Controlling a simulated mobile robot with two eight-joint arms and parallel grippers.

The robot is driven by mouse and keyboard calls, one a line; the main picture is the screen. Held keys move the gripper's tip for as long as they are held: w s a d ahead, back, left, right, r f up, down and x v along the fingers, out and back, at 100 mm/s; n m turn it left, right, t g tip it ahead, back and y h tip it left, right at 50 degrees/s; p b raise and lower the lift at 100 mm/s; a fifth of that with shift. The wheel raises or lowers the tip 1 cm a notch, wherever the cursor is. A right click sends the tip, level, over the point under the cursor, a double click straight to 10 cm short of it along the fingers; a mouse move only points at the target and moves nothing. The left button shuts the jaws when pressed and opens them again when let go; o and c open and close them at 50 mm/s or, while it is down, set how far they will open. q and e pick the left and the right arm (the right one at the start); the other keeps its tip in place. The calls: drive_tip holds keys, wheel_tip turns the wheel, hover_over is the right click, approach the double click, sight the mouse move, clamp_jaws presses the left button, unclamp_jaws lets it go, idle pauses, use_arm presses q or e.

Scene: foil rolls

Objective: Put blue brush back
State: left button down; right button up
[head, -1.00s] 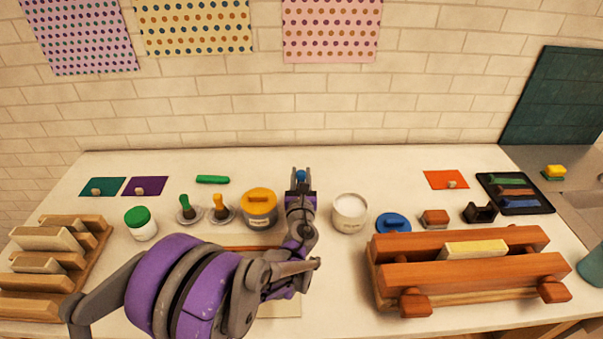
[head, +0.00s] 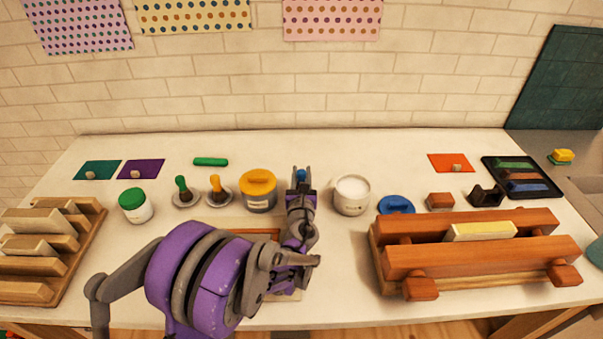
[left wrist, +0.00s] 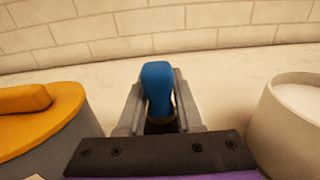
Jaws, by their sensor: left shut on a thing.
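My left gripper (head: 301,180) is shut on the blue brush (head: 301,174), between the yellow-lidded tub and the open white tub. In the left wrist view the blue handle (left wrist: 156,85) stands upright between the fingers of my gripper (left wrist: 160,115); the brush's lower part is hidden. A green-handled brush (head: 181,187) and a yellow-handled brush (head: 215,185) stand in small round holders on the left. Any holder under the blue brush is hidden. My right gripper is not in view.
The yellow-lidded tub (head: 258,197) is close on the left and the open white tub (head: 351,200) on the right. A blue lid (head: 396,205) lies beyond it. A wooden frame (head: 480,260) fills the front right. The table behind my gripper is clear.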

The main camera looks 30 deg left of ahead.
use_arm(q)
drive_tip(key=shift+f+b, duration=0.5)
drive_tip(key=shift+f, duration=0.1)
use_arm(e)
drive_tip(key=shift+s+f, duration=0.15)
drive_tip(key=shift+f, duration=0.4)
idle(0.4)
use_arm(q)
drive_tip(key=c, duration=0.5)
unclamp_jaws()
drive_tip(key=shift+o, duration=0.3)
drive_tip(key=o, duration=0.4)
drive_tip(key=shift+r, duration=0.1)
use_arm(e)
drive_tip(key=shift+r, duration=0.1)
use_arm(q)
wheel_tip(320, 180, up, 9)
drive_tip(key=p, duration=0.5)
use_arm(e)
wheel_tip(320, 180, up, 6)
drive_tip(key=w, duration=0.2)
